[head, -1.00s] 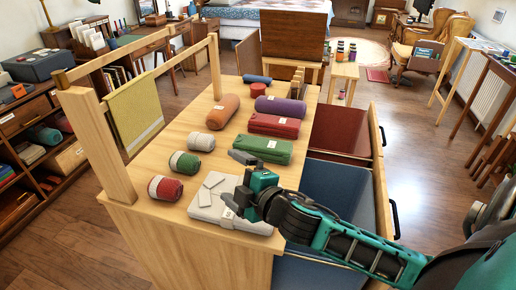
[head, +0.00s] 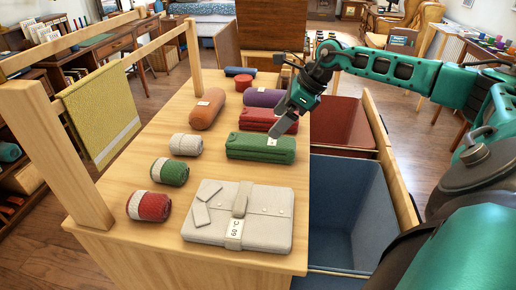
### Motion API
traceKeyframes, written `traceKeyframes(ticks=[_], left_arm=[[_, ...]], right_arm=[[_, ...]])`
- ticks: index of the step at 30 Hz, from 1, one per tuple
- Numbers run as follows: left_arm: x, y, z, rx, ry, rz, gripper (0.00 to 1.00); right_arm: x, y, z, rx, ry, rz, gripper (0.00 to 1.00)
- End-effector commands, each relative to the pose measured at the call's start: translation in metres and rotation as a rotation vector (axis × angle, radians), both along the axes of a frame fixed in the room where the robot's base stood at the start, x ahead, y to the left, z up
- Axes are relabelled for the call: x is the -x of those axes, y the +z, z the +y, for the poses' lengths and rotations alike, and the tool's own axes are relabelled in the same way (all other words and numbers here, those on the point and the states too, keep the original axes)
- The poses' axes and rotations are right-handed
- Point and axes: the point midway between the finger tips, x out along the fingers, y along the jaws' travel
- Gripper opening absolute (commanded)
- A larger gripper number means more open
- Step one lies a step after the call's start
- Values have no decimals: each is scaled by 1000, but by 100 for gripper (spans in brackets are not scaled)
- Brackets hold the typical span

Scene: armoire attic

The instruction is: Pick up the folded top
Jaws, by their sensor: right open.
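Several folded or rolled cloth pieces lie on the wooden table. I cannot tell which one the name "folded top" means. My right gripper (head: 279,132) is open, pointing down over the far edge of the green bundle. Contact is unclear. My left gripper is out of view.
An orange roll (head: 207,112), a white roll (head: 186,145), a green-white roll (head: 170,172) and a red-white roll (head: 149,206) lie left of the bundles. A wooden rail frame (head: 50,150) edges the table's left. Blue (head: 335,205) and red (head: 340,126) bins stand open at right.

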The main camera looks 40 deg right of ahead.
Motion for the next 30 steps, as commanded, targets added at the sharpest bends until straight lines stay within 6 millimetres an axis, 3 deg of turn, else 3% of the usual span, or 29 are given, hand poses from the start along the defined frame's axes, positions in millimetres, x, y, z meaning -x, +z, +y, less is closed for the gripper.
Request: traceKeyframes(ticks=[6, 14, 21, 30], left_arm=[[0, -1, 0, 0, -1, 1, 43], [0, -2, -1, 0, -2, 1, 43], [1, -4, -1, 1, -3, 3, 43], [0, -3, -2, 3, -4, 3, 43]], right_arm=[[-18, -36, 16, -7, 1, -1, 100], [-27, -54, 23, -7, 0, -1, 100], [-41, -86, 33, -8, 0, -1, 100], [-46, -96, 36, -6, 0, -2, 100]])
